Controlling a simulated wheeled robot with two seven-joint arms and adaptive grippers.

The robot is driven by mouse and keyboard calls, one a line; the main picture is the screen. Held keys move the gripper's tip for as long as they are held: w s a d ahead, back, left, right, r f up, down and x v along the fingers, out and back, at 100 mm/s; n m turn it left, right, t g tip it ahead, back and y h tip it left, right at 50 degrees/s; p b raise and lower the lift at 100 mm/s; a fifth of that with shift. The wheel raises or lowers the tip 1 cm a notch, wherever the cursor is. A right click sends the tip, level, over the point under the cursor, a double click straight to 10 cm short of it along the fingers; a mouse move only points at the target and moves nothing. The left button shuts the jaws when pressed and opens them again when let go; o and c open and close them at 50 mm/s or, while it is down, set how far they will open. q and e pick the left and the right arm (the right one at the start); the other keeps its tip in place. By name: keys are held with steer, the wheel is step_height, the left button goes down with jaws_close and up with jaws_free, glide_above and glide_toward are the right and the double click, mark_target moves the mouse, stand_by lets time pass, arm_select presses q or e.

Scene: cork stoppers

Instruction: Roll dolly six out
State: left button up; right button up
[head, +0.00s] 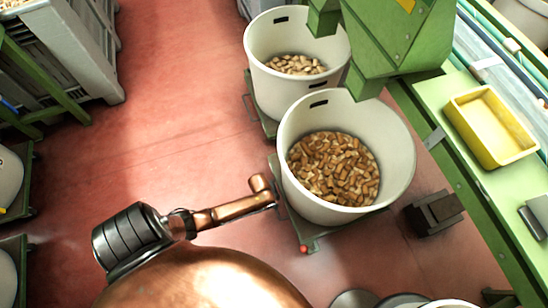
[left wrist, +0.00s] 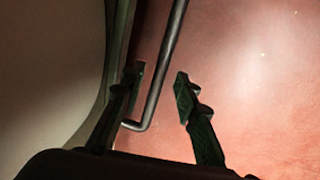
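My left gripper (left wrist: 158,85) is open, with one finger on each side of the bar. The left finger is close to the bar; whether they touch I cannot tell. In the head view my left arm reaches the dolly's left side and hides the fingers. My right gripper is in neither view.
Behind stands a second white bin (head: 270,80) of corks on its own dolly (head: 262,118). A green machine (head: 400,45) overhangs both bins. A green bench with a yellow tray (head: 490,125) lines the right. The red floor (head: 175,130) to the left is clear.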

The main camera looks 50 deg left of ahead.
arm_select(q)
steer(key=shift+f, duration=0.15)
steer(key=shift+c, duration=0.6)
jaws_close()
